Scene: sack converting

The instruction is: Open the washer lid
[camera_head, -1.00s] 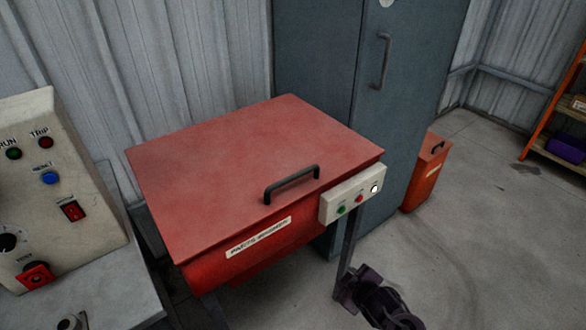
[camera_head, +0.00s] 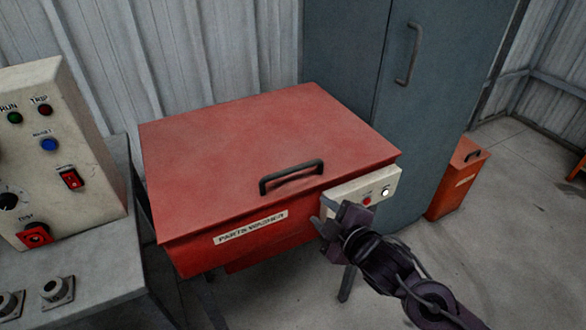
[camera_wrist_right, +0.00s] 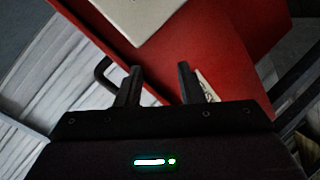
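The red parts washer (camera_head: 205,262) stands in the middle of the head view with its flat red lid (camera_head: 255,140) down. A dark bar handle (camera_head: 291,178) sits on the lid near its front edge. My right gripper (camera_head: 330,225) is in front of the washer, below and right of the handle, and hides part of the control box. In the right wrist view its two fingers (camera_wrist_right: 158,85) are apart with nothing between them. The handle (camera_wrist_right: 104,72) shows there left of the fingers, not touching them. My left gripper is not in view.
A pale control box (camera_head: 385,185) with buttons and a white lamp is on the washer's front right. A grey control panel (camera_head: 75,165) stands on a bench at left. A blue-grey cabinet (camera_head: 440,110) and an orange bin (camera_head: 458,180) are at right. Floor at lower right is clear.

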